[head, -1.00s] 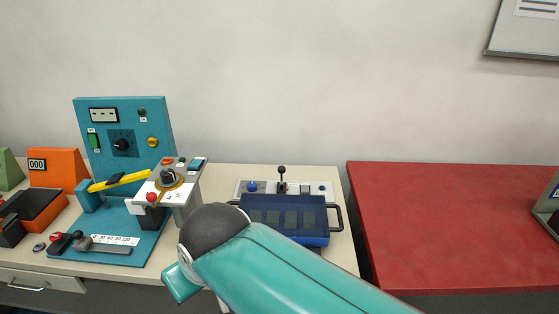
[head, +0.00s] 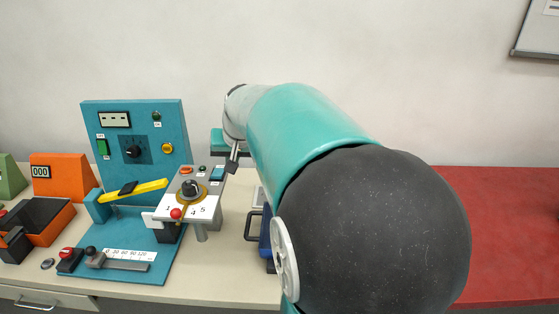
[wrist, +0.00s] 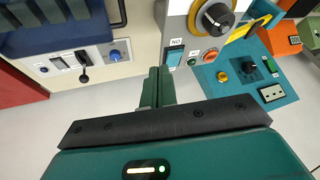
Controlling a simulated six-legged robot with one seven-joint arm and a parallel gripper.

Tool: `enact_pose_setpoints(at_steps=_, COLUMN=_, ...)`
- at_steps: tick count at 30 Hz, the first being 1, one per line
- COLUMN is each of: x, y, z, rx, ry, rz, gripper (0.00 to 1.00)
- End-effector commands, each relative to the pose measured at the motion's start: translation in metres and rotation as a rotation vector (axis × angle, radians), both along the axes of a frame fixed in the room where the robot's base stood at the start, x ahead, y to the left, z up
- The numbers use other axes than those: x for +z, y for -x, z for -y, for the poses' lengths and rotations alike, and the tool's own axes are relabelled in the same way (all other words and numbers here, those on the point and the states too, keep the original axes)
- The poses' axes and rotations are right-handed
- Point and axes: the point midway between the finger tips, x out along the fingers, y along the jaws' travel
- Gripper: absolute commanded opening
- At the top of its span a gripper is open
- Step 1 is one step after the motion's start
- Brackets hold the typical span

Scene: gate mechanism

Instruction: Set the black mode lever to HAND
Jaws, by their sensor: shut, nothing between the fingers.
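A black lever (wrist: 84,73) with a ball knob stands on a pale panel at the upper left of the wrist view, beside a blue knob. No HAND marking is readable there. In the head view my arm hides that lever. Another black-knobbed lever (head: 91,251) lies by a number scale on the teal base in the head view; which one is the mode lever I cannot tell. My gripper (wrist: 153,88) is shut and empty. In the wrist view its fingers are between the lever panel and the grey control box, touching neither as far as I see.
A grey box (wrist: 188,40) with a dial and buttons is close to my fingers. The teal upright panel (head: 136,140) stands left, with a yellow bar (head: 134,189) in front. A blue handled case (head: 265,240) is mostly behind my arm. The red table (head: 500,220) is clear.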

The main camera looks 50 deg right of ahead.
Motion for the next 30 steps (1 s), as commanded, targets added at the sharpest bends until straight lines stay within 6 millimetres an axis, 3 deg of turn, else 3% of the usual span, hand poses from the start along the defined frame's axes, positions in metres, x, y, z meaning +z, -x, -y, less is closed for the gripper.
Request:
enact_pose_setpoints(at_steps=1, x=-0.009, y=-0.009, z=0.032, rx=-0.055, ry=0.000, rz=-0.009, gripper=0.00)
enact_pose_setpoints(at_steps=9, x=-0.053, y=-0.030, z=0.189, rx=-0.298, ry=0.049, rz=-0.030, gripper=0.00)
enact_pose_setpoints(at_steps=15, x=-0.091, y=-0.025, z=0.288, rx=-0.428, ry=0.111, rz=-0.055, gripper=0.00)
enact_pose_setpoints(at_steps=18, x=-0.104, y=-0.022, z=0.316, rx=-0.462, ry=0.134, rz=-0.064, gripper=0.00)
enact_pose_setpoints(at_steps=21, x=-0.111, y=-0.021, z=0.330, rx=-0.477, ry=0.147, rz=-0.068, gripper=0.00)
enact_pose_setpoints(at_steps=26, x=-0.121, y=-0.024, z=0.337, rx=-0.482, ry=0.150, rz=-0.070, gripper=0.00)
enact_pose_setpoints(at_steps=30, x=-0.141, y=-0.030, z=0.345, rx=-0.482, ry=0.147, rz=-0.072, gripper=0.00)
